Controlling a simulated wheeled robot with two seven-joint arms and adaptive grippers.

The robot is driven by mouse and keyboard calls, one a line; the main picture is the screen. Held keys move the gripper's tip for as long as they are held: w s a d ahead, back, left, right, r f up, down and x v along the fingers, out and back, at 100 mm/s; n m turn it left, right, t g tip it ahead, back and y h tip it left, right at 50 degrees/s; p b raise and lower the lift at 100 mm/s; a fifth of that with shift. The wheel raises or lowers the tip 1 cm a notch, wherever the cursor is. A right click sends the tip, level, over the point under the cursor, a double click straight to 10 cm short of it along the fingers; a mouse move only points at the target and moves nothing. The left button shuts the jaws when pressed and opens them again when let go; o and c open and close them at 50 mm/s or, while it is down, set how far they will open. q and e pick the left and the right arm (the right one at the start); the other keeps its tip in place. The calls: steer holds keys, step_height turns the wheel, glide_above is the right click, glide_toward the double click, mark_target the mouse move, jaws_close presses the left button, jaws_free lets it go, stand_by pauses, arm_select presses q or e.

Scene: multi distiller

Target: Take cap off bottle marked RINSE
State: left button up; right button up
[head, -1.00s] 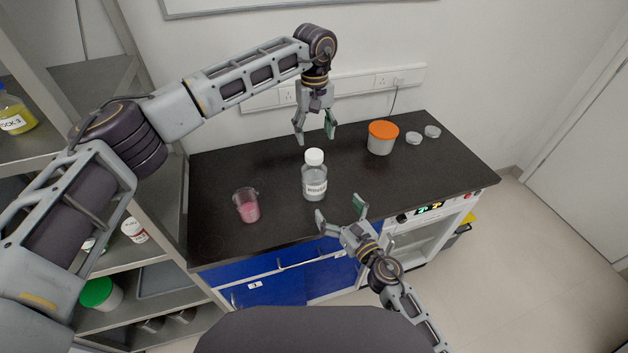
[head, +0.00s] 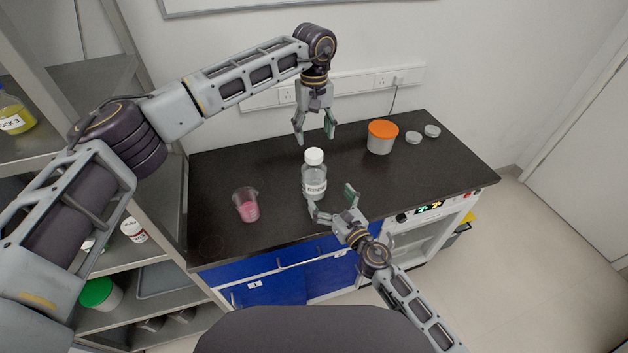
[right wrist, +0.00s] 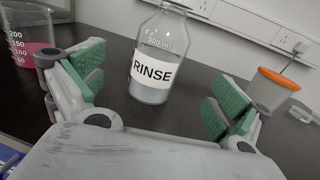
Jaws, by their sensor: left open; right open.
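The clear bottle marked RINSE (head: 314,178) stands upright on the black bench, with its white cap (head: 314,157) on. In the right wrist view the bottle (right wrist: 158,55) shows its label, and its top is cut off by the frame edge. My left gripper (head: 315,137) is open, pointing down just above the cap, with nothing between its fingers. My right gripper (head: 332,199) is open in front of the bottle, near the bench's front edge. In the right wrist view the bottle lies ahead, between the two green finger pads (right wrist: 158,95), apart from both.
A beaker of pink liquid (head: 246,205) stands left of the bottle. A tub with an orange lid (head: 382,137) and small clear dishes (head: 413,137) are at the right. A metal shelf (head: 160,245) stands at the left. The bench between bottle and tub is clear.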

mark_target(315, 177)
steer(key=shift+x, duration=4.85)
steer(key=c, duration=2.1)
arm_select(q)
steer(key=m, duration=0.4)
steer(key=shift+m, duration=0.4)
arm_select(e)
steer(key=shift+o, duration=0.2)
arm_select(q)
steer(key=m, duration=0.4)
steer(key=shift+f, duration=4.05)
